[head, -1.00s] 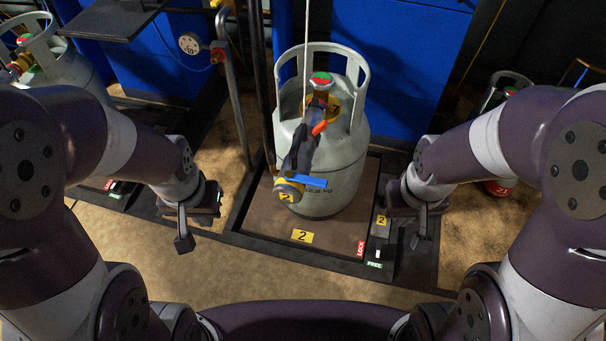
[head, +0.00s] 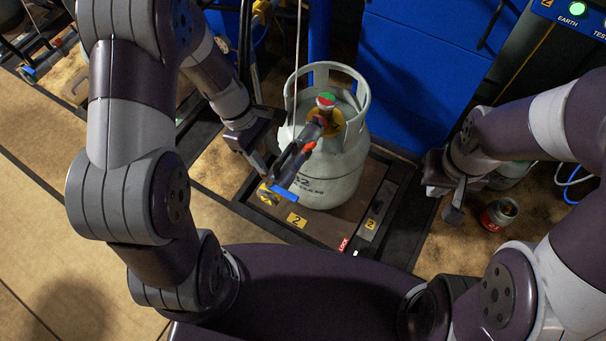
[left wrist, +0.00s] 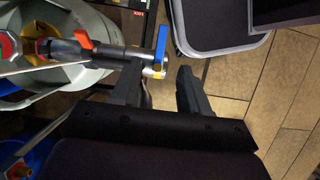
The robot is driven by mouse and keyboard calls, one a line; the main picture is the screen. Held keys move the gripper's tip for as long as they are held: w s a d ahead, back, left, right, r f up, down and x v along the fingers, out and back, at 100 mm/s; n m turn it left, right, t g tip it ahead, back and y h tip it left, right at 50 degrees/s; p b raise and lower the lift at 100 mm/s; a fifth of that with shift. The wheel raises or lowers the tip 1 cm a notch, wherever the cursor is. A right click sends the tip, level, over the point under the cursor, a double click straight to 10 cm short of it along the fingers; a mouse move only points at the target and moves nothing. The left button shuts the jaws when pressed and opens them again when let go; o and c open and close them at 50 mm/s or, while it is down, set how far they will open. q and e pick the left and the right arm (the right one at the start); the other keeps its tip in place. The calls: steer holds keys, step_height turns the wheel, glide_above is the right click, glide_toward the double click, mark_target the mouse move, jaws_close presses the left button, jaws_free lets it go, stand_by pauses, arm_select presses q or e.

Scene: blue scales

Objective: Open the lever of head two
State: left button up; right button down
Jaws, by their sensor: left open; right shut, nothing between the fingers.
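Head two is a dark filling head (head: 299,152) on top of the grey gas cylinder (head: 335,172) on the scale marked 2. It carries an orange part (head: 309,146) and a blue lever (head: 283,193) at its near lower end. My left gripper (head: 257,163) is open, just left of the head's lower end. In the left wrist view the blue lever (left wrist: 161,45) stands just beyond the gap between my left fingers (left wrist: 163,75), nearer the left finger; contact cannot be told. My right gripper (head: 455,197) is shut and empty, right of the scale.
The scale platform (head: 325,226) has a yellow 2 plate and a red LOCK label at its front. A small red canister (head: 499,214) stands on the floor at right. A blue cabinet (head: 420,75) is behind the cylinder. A thin hose rises from the head.

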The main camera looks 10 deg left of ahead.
mark_target(288, 194)
arm_select(q)
steer(key=b+x, duration=0.1)
steer(key=x, duration=0.3)
steer(key=b+x, duration=0.2)
steer(key=x, duration=0.2)
steer(key=b+x, duration=0.2)
steer(key=x, duration=0.2)
steer(key=shift+s+a+f, duration=0.15)
steer(key=shift+a+f, duration=0.1)
arm_select(e)
steer(key=f, duration=0.5)
steer(key=shift+s+a, duration=0.15)
steer(key=shift+a, duration=0.25)
arm_select(q)
jaws_close()
